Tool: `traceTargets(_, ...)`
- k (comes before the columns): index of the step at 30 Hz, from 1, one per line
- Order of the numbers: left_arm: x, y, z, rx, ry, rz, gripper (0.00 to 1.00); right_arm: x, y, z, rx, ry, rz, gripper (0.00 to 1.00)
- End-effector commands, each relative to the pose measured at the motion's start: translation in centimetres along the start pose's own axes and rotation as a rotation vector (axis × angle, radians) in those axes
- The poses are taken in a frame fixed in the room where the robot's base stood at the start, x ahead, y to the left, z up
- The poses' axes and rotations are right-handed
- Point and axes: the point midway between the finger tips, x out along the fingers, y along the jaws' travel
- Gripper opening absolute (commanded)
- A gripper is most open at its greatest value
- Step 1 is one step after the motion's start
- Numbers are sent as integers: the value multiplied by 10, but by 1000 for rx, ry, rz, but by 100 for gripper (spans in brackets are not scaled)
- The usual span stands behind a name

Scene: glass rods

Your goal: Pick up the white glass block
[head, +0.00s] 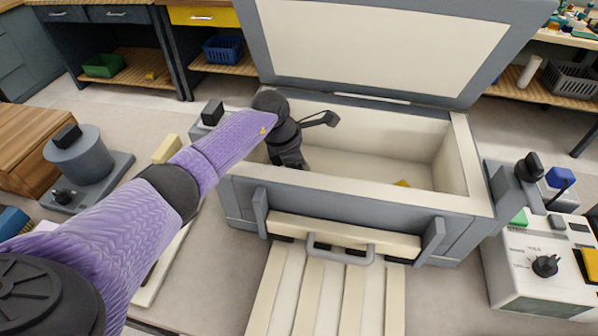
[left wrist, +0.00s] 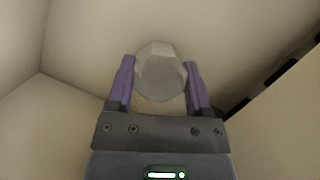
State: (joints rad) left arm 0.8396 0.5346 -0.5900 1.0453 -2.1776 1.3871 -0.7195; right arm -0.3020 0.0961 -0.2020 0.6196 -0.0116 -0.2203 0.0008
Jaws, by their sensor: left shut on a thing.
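In the left wrist view, the white glass block (left wrist: 160,70) is a pale, faceted, rounded piece. It sits between the two purple fingers of my left gripper (left wrist: 160,85), which are shut on it. In the head view my left gripper (head: 290,158) reaches down into the open grey box (head: 345,195) near its left inner side. The block is hidden from the head view by the gripper and the box wall. I cannot tell whether the block touches the box floor. My right gripper does not show.
The box lid (head: 385,40) stands open at the back. A small yellow piece (head: 402,183) lies inside the box. A slatted board (head: 325,295) is in front. A control unit (head: 540,265) stands at the right, and a round grey device (head: 80,160) at the left.

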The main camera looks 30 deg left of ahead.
Motion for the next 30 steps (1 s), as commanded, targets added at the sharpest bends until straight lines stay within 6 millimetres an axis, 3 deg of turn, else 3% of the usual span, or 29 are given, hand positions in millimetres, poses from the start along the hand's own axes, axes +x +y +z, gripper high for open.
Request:
traceTargets(1, 0, 0, 0, 0, 0, 0, 13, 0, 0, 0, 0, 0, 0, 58)
traceTargets(3, 0, 0, 0, 0, 0, 0, 0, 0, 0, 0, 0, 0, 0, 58)
traceTargets(10, -3, 0, 1, 0, -1, 1, 0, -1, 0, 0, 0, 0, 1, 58)
traceTargets(21, -85, 1, 26, 1, -2, 5, 0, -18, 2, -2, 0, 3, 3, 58)
traceTargets(30, -96, 0, 30, 0, -1, 0, 0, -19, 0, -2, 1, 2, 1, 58)
